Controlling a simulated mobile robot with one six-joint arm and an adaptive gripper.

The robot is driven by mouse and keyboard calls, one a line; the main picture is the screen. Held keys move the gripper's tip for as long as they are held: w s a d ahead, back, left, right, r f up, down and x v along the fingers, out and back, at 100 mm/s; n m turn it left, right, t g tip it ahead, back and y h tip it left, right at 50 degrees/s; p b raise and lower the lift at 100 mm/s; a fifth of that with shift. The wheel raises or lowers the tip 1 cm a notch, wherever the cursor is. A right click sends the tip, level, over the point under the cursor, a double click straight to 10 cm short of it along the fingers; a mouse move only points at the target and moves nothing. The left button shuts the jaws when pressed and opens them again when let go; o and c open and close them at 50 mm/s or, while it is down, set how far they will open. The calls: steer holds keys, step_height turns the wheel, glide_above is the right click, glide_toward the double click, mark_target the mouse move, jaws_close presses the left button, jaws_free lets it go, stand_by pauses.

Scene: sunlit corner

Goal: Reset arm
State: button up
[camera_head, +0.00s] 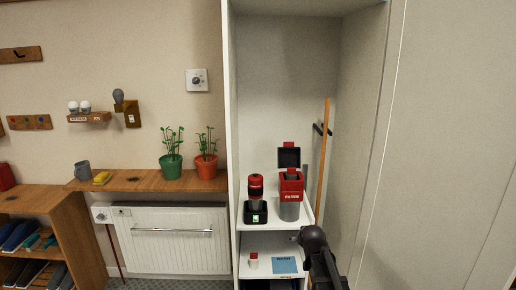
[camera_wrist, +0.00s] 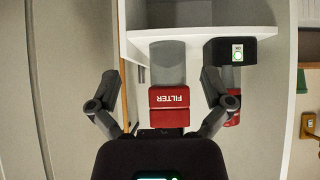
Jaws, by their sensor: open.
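My gripper (camera_wrist: 160,122) is open in the wrist view, its two dark fingers spread wide on either side with nothing held. Between them in that view, farther off, is a red unit marked FILTER (camera_wrist: 169,97) with a grey lower part; the picture there is upside down. In the head view the red filter unit (camera_head: 291,194) stands on the closet shelf with its black lid raised. My dark arm (camera_head: 322,262) rises at the lower front, right of the shelves; the fingers are not clear there.
A black dock (camera_head: 255,214) with a green light holds a red-topped device beside the filter unit. A wooden pole (camera_head: 322,160) leans in the closet. A lower shelf holds a blue card (camera_head: 285,265). The wooden ledge (camera_head: 135,184) at left bears potted plants.

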steer(key=s+f+g+p, duration=0.2)
steer(key=s+g, duration=0.7)
steer(key=s, duration=1.7)
steer(key=shift+d+f+g, duration=0.3)
steer(key=shift+d+f, duration=0.05)
steer(key=shift+f, duration=0.45)
